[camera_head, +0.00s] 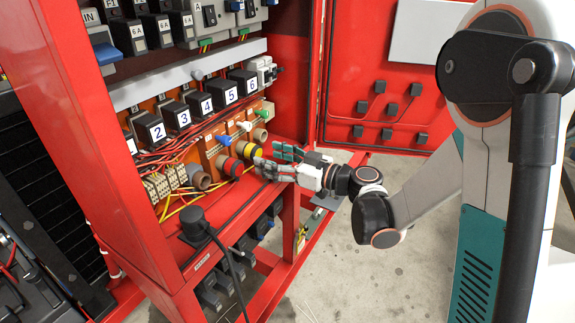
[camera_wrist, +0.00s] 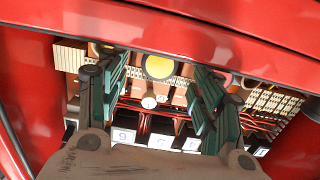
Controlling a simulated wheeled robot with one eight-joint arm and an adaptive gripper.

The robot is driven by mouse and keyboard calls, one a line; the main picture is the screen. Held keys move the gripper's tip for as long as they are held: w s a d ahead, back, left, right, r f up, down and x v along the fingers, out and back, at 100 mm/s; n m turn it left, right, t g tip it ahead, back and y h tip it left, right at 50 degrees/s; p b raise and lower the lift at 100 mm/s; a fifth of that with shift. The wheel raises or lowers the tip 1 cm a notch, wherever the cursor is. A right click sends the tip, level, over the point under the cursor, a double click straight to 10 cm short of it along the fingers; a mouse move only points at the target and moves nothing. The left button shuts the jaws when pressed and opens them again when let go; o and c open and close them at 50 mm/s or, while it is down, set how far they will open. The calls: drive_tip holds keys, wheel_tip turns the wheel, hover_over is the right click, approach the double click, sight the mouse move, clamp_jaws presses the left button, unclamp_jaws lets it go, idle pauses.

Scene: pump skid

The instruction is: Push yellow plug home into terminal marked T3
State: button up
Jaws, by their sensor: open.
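The yellow plug (camera_head: 243,151) is in the row of round fittings low in the red cabinet. In the wrist view its round yellow end (camera_wrist: 158,66) faces the camera. My gripper (camera_head: 266,160) is just in front of it, to its right in the head view. In the wrist view the two green-lined fingers of my gripper (camera_wrist: 160,78) are open, one on each side of the yellow end, with gaps visible. No T3 mark is readable, and the plug's seating depth cannot be told.
A red-ringed fitting (camera_head: 229,166) and a brown one (camera_head: 260,136) flank the plug closely. Red wires and numbered black blocks (camera_head: 205,104) are higher. The red cabinet edge (camera_wrist: 215,42) runs close by.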

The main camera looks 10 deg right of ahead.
sight(259, 155)
drive_tip(key=b+x, duration=0.1)
drive_tip(key=x, duration=0.6)
drive_tip(key=shift+w+a, duration=0.2)
drive_tip(key=shift+a, duration=0.05)
drive_tip(key=c, duration=1.2)
drive_tip(key=shift+o, duration=1.1)
drive_tip(key=shift+c, duration=0.9)
drive_tip(key=shift+d, duration=0.1)
drive_tip(key=shift+s, duration=0.1)
drive_tip(key=shift+b+v, duration=0.4)
drive_tip(key=shift+v, duration=1.75)
drive_tip(key=shift+f, duration=0.15)
